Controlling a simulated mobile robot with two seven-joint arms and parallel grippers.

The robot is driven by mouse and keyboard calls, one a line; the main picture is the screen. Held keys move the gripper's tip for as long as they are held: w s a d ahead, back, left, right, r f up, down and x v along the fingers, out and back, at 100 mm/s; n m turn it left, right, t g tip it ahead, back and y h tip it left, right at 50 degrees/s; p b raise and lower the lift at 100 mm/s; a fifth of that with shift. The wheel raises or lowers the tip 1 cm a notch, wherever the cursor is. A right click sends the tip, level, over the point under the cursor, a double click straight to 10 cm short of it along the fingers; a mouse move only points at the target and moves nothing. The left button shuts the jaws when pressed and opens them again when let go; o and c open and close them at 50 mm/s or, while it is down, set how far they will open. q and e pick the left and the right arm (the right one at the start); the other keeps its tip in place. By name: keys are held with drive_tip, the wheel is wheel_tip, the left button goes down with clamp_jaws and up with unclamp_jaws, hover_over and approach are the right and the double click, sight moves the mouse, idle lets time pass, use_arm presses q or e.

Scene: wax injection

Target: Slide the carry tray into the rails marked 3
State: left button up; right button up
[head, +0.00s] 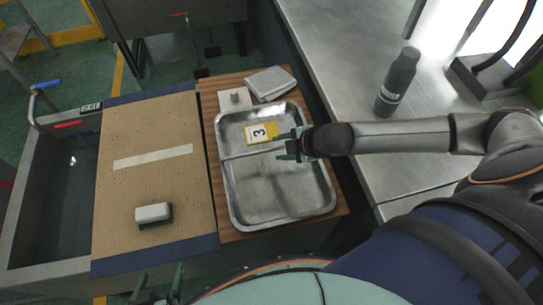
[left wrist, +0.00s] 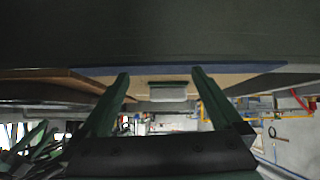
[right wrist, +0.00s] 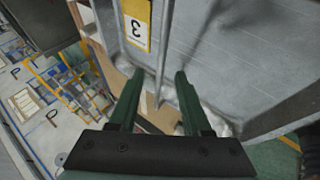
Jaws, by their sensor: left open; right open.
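The metal carry tray (head: 240,205) lies flat on a brown wooden board, with a raised divider across its middle. A yellow and white card marked 3 (head: 262,133) lies in its far compartment; the card also shows in the right wrist view (right wrist: 137,22). My right gripper (head: 287,146) is open at the tray's right side, over its inside edge in the head view. In the right wrist view its open fingers (right wrist: 156,78) point at the tray's wall; contact cannot be told. My left gripper (head: 157,285) is open and empty at the bottom edge. I cannot make out rails marked 3.
A white block on a green base (head: 153,214) sits on the tan mat (head: 125,190). A folded grey cloth (head: 270,82) and a small pale block (head: 235,98) lie beyond the tray. A dark bottle (head: 398,82) stands on the metal bench (head: 350,60). A sink (head: 65,200) is at left.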

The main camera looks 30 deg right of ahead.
sight(271, 149)
drive_tip(key=shift+x, duration=4.2)
drive_tip(key=shift+s, duration=0.1)
clamp_jaws()
drive_tip(key=shift+r, duration=0.1)
